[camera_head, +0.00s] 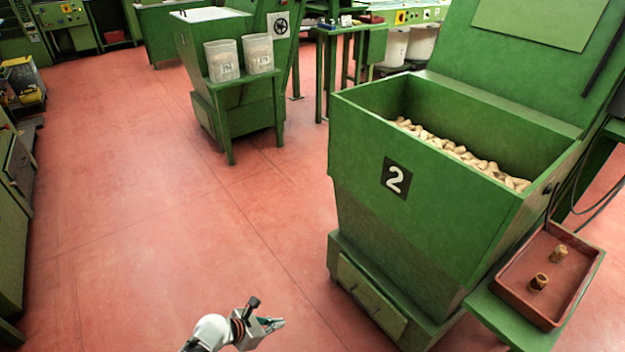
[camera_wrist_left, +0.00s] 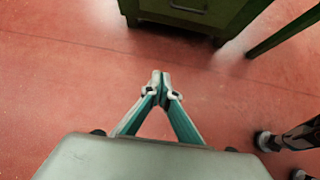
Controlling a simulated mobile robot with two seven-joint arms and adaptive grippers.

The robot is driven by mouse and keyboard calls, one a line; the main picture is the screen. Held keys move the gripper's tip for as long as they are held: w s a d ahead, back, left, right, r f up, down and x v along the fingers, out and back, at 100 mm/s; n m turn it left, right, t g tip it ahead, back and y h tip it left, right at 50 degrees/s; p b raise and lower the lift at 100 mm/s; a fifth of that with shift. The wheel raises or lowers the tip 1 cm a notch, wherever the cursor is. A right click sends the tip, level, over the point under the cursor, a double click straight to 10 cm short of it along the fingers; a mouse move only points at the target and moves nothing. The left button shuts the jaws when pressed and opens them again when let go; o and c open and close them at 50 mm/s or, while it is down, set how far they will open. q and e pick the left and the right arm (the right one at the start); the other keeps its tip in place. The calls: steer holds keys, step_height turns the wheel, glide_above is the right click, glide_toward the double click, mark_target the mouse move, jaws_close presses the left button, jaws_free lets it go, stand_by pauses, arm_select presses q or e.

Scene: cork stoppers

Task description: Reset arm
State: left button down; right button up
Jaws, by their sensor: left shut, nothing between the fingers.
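My left gripper (camera_head: 277,324) shows at the bottom of the head view, low over the red floor and left of the green bin marked 2 (camera_head: 430,190). In the left wrist view its fingers (camera_wrist_left: 161,76) meet at the tips, with nothing between them. Only bare floor shows around the fingertips. My right gripper is not in the head view.
Cork stoppers (camera_head: 460,152) fill the bin. A red-brown tray (camera_head: 568,301) with two corks stands on a green shelf at the right. Two clear containers (camera_head: 222,61) stand on a green stand further back. Open floor (camera_head: 130,220) lies to the left.

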arm_select(q)
steer(key=a+r+y, duration=0.3)
steer(key=a+y, duration=0.4)
steer(key=a, duration=4.1)
steer(key=s+d+r+m+t+h, duration=0.2)
steer(key=s+d+r+m, duration=0.1)
steer(key=s+d+m, duration=1.9)
steer(key=s+d+r+m+t+p, duration=0.1)
steer(key=s+d+r+m+p, duration=0.1)
steer(key=d+r+p, duration=0.3)
steer(key=s+d+r+m+t+p, duration=0.2)
steer(key=d+r+m+p, duration=0.3)
steer(key=d+r, duration=0.7)
steer(key=shift+s+r+m+h+p, duration=0.35)
steer(key=shift+r+p, duration=0.25)
steer(key=shift+r, duration=0.65)
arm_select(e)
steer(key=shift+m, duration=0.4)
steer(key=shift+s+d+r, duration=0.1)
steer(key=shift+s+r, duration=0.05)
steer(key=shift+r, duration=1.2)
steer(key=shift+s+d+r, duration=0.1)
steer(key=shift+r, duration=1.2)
